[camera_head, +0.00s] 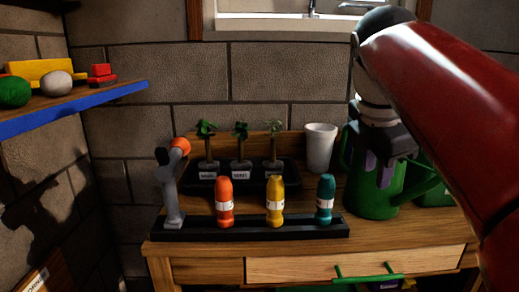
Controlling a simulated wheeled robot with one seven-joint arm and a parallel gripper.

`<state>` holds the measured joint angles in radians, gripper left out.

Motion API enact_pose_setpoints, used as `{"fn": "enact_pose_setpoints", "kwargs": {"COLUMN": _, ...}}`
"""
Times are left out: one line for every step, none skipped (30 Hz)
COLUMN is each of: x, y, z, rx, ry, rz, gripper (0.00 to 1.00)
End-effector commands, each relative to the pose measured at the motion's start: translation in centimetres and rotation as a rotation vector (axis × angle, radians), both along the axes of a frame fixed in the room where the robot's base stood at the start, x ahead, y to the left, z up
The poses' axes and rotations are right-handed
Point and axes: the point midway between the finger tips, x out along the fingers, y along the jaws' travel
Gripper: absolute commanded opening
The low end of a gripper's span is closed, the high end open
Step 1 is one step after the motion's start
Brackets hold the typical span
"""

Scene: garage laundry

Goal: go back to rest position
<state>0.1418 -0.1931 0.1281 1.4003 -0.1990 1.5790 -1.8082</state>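My red arm (440,100) reaches in from the right side of the head view. My gripper (378,172) points down in front of the green watering can (372,205) and hides part of it. The fingers are small and dark against the can, so I cannot tell whether they are open or shut. I see no object clearly held between them.
A wooden table (190,250) bears orange (225,204), yellow (275,202) and teal (325,200) bottles on a black strip, a plant tray (245,182), a white cup (320,147) and a grey-orange lamp-like device (170,190). A blue-edged shelf (110,94) juts from the left.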

Motion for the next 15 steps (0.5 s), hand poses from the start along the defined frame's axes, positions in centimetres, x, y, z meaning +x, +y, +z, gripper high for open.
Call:
{"fn": "enact_pose_setpoints", "kwargs": {"x": -0.8, "y": 0.3, "z": -1.2, "rx": 0.037, "ry": -0.026, "rz": -0.076, "gripper": 0.3}}
{"fn": "enact_pose_setpoints", "kwargs": {"x": -1.2, "y": 0.5, "z": -1.9, "rx": 0.066, "ry": -0.046, "rz": -0.133, "gripper": 0.3}}
{"fn": "enact_pose_setpoints", "kwargs": {"x": -1.9, "y": 0.8, "z": -3.1, "rx": 0.11, "ry": -0.074, "rz": -0.215, "gripper": 0.3}}
{"fn": "enact_pose_setpoints", "kwargs": {"x": -2.4, "y": 1.0, "z": -4.1, "rx": 0.146, "ry": -0.096, "rz": -0.284, "gripper": 0.3}}
{"fn": "enact_pose_setpoints", "kwargs": {"x": -2.9, "y": 1.2, "z": -5.1, "rx": 0.183, "ry": -0.119, "rz": -0.354, "gripper": 0.3}}
{"fn": "enact_pose_setpoints", "kwargs": {"x": -3.6, "y": 1.5, "z": -6.6, "rx": 0.237, "ry": -0.146, "rz": -0.449, "gripper": 0.3}}
{"fn": "enact_pose_setpoints", "kwargs": {"x": -4.2, "y": 1.7, "z": -7.7, "rx": 0.279, "ry": -0.167, "rz": -0.521, "gripper": 0.3}}
{"fn": "enact_pose_setpoints", "kwargs": {"x": -4.8, "y": 1.8, "z": -8.8, "rx": 0.32, "ry": -0.184, "rz": -0.594, "gripper": 0.3}}
{"fn": "enact_pose_setpoints", "kwargs": {"x": -5.6, "y": 2.1, "z": -10.4, "rx": 0.378, "ry": -0.207, "rz": -0.69, "gripper": 0.3}}
{"fn": "enact_pose_setpoints", "kwargs": {"x": -6.2, "y": 2.2, "z": -11.6, "rx": 0.421, "ry": -0.223, "rz": -0.766, "gripper": 0.3}}
{"fn": "enact_pose_setpoints", "kwargs": {"x": -6.8, "y": 2.4, "z": -12.8, "rx": 0.465, "ry": -0.239, "rz": -0.839, "gripper": 0.3}}
{"fn": "enact_pose_setpoints", "kwargs": {"x": -7.7, "y": 2.6, "z": -14.5, "rx": 0.523, "ry": -0.254, "rz": -0.937, "gripper": 0.3}}
{"fn": "enact_pose_setpoints", "kwargs": {"x": -8.3, "y": 2.7, "z": -15.6, "rx": 0.566, "ry": -0.265, "rz": -1.009, "gripper": 0.3}}
{"fn": "enact_pose_setpoints", "kwargs": {"x": -8.9, "y": 2.8, "z": -16.8, "rx": 0.606, "ry": -0.275, "rz": -1.079, "gripper": 0.3}}
{"fn": "enact_pose_setpoints", "kwargs": {"x": -9.6, "y": 3.0, "z": -18.3, "rx": 0.658, "ry": -0.284, "rz": -1.168, "gripper": 0.3}}
